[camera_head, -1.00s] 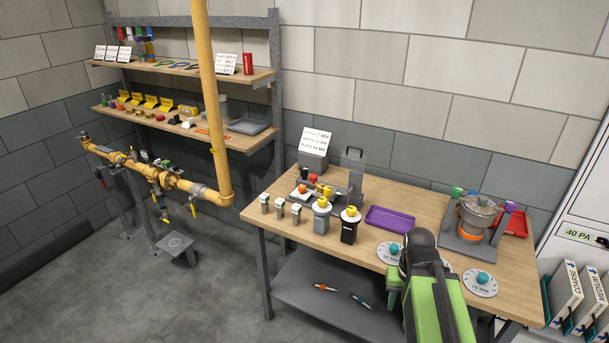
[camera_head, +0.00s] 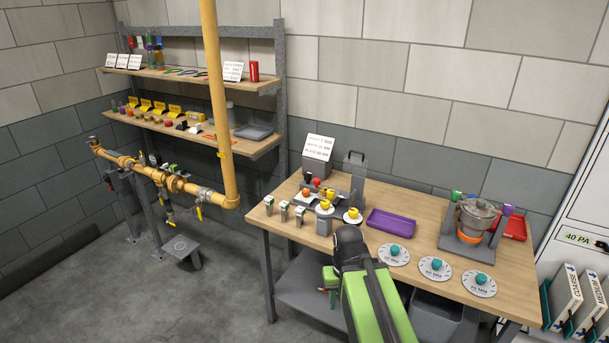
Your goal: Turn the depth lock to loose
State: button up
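I cannot tell for sure which part is the depth lock. A grey bench fixture (camera_head: 359,168) with small red and orange knobs stands at the table's back left. In front of it are two round yellow-topped pieces, one on the left (camera_head: 325,206) and one on the right (camera_head: 352,215). Three white dials with teal knobs lie along the front right: a left dial (camera_head: 394,254), a middle dial (camera_head: 435,269) and a right dial (camera_head: 479,284). The dark end of my arm reaches the table's front edge, left of the dials.
A purple tray (camera_head: 391,223) lies mid-table. A pot on a burner stand (camera_head: 475,222) and a red tray (camera_head: 515,228) are at the right. A yellow pipe (camera_head: 219,110) rises at left.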

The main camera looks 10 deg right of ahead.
aim_at(307, 174)
jog(key=z, duration=0.05)
jog(key=i, duration=1)
jog(key=u, duration=0.05)
